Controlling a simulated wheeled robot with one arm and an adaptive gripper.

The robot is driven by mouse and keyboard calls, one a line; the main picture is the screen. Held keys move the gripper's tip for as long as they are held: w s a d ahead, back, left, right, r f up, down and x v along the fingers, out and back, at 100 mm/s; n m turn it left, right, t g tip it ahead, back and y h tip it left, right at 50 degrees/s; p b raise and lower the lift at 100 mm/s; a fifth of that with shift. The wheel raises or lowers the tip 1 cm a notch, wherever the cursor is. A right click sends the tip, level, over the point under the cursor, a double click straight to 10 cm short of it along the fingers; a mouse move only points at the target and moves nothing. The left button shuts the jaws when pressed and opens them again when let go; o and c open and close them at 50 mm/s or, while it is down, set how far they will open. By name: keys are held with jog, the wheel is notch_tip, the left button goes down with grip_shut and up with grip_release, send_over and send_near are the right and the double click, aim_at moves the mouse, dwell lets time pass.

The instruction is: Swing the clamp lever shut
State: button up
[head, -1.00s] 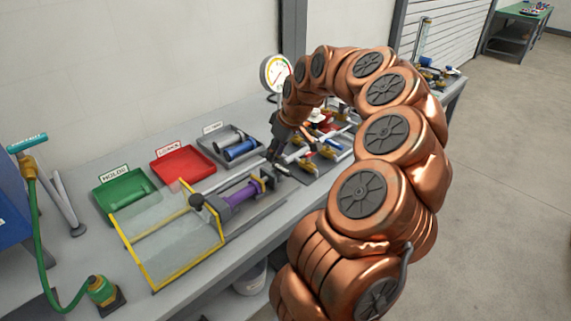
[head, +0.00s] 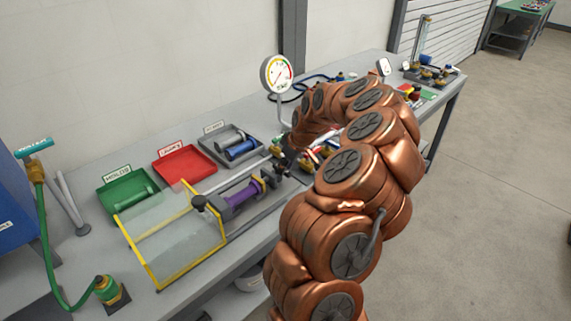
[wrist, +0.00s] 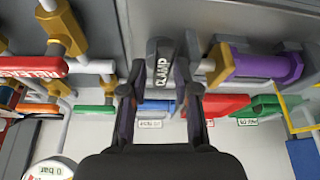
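The clamp lever (wrist: 160,52) is a dark grey handle with a white CLAMP label, seen in the wrist view between my fingertips. My gripper (wrist: 160,72) is open, one finger on each side of the lever; I cannot tell whether they touch it. A purple cylinder (wrist: 265,67) lies to the right of the lever, held in a brass-coloured fitting. In the head view the purple cylinder (head: 243,193) sits in a grey fixture on the bench. My arm hides most of the gripper and lever there.
A clear guard with a yellow frame (head: 178,277) stands left of the purple cylinder. Green (head: 112,199), red (head: 190,164) and grey (head: 216,146) trays sit behind. A pressure gauge (head: 276,73) stands near my arm. Pipes with red (wrist: 30,66) and green (wrist: 95,110) handles crowd the wrist view's left.

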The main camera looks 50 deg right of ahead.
jog(key=shift+w+f, duration=0.1)
jog(key=shift+f, duration=0.1)
jog(key=shift+c, duration=0.4)
grip_shut()
jog(key=b, duration=0.3)
jog(key=shift+f+m, duration=0.2)
jog(key=shift+m, duration=0.1)
jog(key=m+b, duration=0.1)
jog(key=b, duration=0.1)
jog(key=shift+a+r+h+b, duration=0.2)
jog(key=shift+h+b, duration=0.1)
jog(key=shift+b, duration=0.05)
jog(key=shift+o, duration=0.4)
grip_release()
